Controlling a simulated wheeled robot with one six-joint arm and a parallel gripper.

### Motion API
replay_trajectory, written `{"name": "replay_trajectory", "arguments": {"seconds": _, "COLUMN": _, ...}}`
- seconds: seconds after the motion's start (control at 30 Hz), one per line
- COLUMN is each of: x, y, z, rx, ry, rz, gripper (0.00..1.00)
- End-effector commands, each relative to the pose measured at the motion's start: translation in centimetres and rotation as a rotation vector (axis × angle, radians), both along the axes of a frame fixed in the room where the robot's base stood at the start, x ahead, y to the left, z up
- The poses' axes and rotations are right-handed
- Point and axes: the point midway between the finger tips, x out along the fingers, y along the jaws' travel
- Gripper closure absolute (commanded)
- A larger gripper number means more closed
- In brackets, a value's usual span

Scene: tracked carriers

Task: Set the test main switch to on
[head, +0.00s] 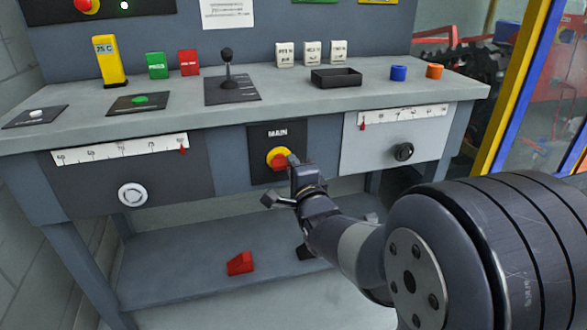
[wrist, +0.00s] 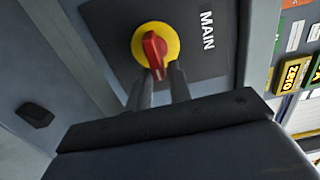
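The main switch is a red handle on a round yellow plate (head: 270,156), on a dark panel marked MAIN (head: 297,136) at the front of the bench. In the wrist view the red handle (wrist: 155,52) shows at the end of my gripper (wrist: 163,78), over the yellow plate (wrist: 140,36). The two dark fingers are close together at the handle's lower end. I cannot tell whether they touch or grip it. In the head view my gripper (head: 290,170) is in front of the switch and hides part of it. No on or off marks are readable.
A left panel with a round white knob (head: 132,194) and a right panel with a black knob (head: 403,152) flank the switch. The bench top (head: 300,97) above carries a joystick (head: 227,75), blocks and a black tray (head: 336,78). A red block (head: 240,263) lies on the lower shelf.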

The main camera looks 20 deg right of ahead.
Motion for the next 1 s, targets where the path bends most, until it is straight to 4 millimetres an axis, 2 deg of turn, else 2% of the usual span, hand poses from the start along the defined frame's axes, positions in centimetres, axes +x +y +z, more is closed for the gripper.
{"name": "replay_trajectory", "arguments": {"seconds": 0.17, "x": 0.0, "y": 0.0, "z": 0.0, "rx": 0.000, "ry": 0.000, "rz": 0.000, "gripper": 0.67}}
{"name": "replay_trajectory", "arguments": {"seconds": 0.47, "x": -0.4, "y": 0.0, "z": 0.1, "rx": -0.001, "ry": 0.000, "rz": 0.000, "gripper": 0.67}}
{"name": "replay_trajectory", "arguments": {"seconds": 0.57, "x": -1.4, "y": 0.0, "z": 0.2, "rx": -0.001, "ry": -0.001, "rz": 0.000, "gripper": 0.67}}
{"name": "replay_trajectory", "arguments": {"seconds": 1.0, "x": -9.1, "y": 0.0, "z": 0.2, "rx": -0.002, "ry": 0.000, "rz": -0.001, "gripper": 0.67}}
